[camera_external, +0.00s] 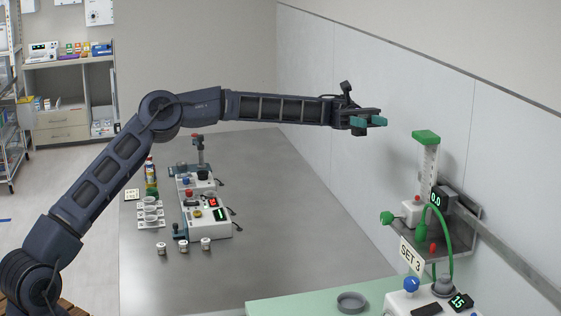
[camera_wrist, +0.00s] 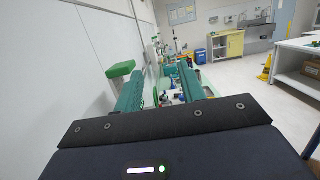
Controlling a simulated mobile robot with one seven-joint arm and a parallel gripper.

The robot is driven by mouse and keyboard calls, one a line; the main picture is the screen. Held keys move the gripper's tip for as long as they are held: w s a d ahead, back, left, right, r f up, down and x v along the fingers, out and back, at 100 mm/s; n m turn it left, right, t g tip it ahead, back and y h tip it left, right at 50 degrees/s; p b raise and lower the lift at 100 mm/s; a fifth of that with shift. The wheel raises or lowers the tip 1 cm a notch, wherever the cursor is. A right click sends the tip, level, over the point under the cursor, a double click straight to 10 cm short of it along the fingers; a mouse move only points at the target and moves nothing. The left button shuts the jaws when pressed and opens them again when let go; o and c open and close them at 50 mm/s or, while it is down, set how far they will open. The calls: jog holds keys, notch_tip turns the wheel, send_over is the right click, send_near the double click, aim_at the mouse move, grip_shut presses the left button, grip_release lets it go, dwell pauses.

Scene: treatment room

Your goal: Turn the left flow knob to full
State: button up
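A wall-mounted flow unit stands at the right in the external view, with a clear scaled tube (camera_external: 430,165) under a green cap (camera_external: 426,137). A green knob (camera_external: 387,218) sticks out on its left side, and a display (camera_external: 436,199) reads 0.0. A sign (camera_external: 411,257) reading "SET 3" hangs below. My gripper (camera_external: 373,122) is up in the air, left of the green cap and well above the knob. Its teal fingers are apart and empty. In the wrist view, the gripper (camera_wrist: 161,82) shows open, with the green cap (camera_wrist: 120,69) left of the fingers. The knob cannot be made out there.
A green hose (camera_external: 447,235) loops beside the flow unit. Below it stands a white device with a blue knob (camera_external: 411,284) and a display (camera_external: 460,300) reading 15. A round dish (camera_external: 351,302) lies on the green surface. Several devices and jars stand on the grey table (camera_external: 290,225).

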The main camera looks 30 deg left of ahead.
notch_tip(320, 180, up, 4)
jog(key=m+t+y, duration=1)
jog(key=m+y, duration=0.2)
jog(key=m, duration=1.6)
send_over(386, 217)
jog(key=w, duration=0.2)
notch_tip(386, 217, down, 5)
notch_tip(386, 217, up, 4)
jog(key=m+t+y, duration=0.2)
jog(key=m+t, duration=0.2)
jog(key=m, duration=0.4)
jog(key=f, duration=2.1)
jog(key=shift+s+a+f, duration=0.2)
jog(key=shift+a, duration=0.1)
